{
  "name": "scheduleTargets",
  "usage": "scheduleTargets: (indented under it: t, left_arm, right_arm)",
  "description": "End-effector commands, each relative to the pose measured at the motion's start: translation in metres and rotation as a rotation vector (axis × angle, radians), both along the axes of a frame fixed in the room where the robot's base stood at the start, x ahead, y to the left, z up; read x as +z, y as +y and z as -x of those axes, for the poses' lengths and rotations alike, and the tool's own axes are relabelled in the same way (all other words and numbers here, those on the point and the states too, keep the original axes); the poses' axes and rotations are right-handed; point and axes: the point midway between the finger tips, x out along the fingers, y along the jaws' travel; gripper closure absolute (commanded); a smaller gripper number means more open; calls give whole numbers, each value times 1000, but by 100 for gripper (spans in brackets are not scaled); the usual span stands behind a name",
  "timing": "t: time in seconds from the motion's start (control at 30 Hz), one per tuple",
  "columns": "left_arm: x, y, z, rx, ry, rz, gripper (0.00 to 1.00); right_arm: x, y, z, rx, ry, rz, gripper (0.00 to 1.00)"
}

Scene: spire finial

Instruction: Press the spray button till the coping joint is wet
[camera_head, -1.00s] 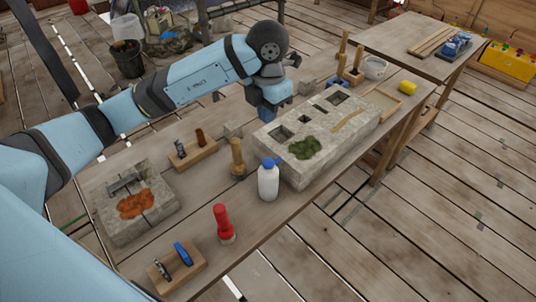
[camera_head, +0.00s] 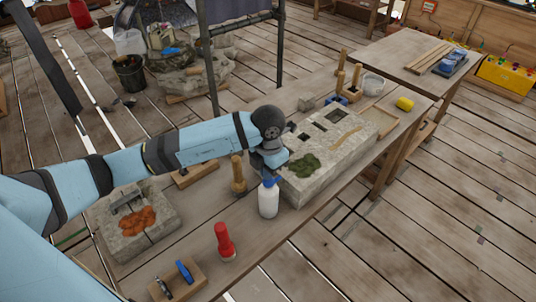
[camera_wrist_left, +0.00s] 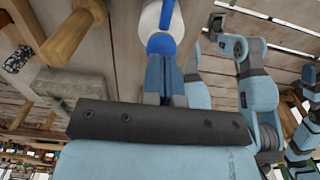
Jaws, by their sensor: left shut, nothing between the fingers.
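The white spray bottle (camera_head: 268,202) with its blue top stands upright near the bench's front edge. It also shows at the top of the left wrist view (camera_wrist_left: 151,17). My left gripper (camera_head: 270,176) is shut and empty, right at the blue top. The fingers overlap the top in the left wrist view (camera_wrist_left: 165,78), so I cannot tell whether they touch it. A pale stone block (camera_head: 160,237) lies at the bench's left, with a dark seam, a metal piece and an orange patch; I cannot tell whether its seam is wet. My right gripper is not visible.
A long stone block (camera_head: 322,180) with square holes and green moss lies right of the bottle. A wooden-handled tool (camera_head: 238,175) stands close left of it. A red torch-like object (camera_head: 224,241) and a wooden rack (camera_head: 178,281) stand in front. Bench between is bare.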

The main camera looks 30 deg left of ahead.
Motion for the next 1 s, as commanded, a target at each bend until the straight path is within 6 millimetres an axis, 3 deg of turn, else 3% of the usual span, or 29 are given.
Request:
scheduleTargets:
  t: [0.17, 0.5, 0.77, 1.0]
  left_arm:
    - [-11, 0, 0, 1, 1, 0, 100]
    - [-13, 0, 0, 0, 0, -1, 100]
    - [-32, 1, 0, 0, -1, -2, 100]
    - [-31, 0, 1, 0, 3, -2, 100]
  right_arm:
    - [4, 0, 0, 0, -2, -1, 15]
    - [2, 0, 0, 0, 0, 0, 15]
    - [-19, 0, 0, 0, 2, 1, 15]
    - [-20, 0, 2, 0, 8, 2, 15]
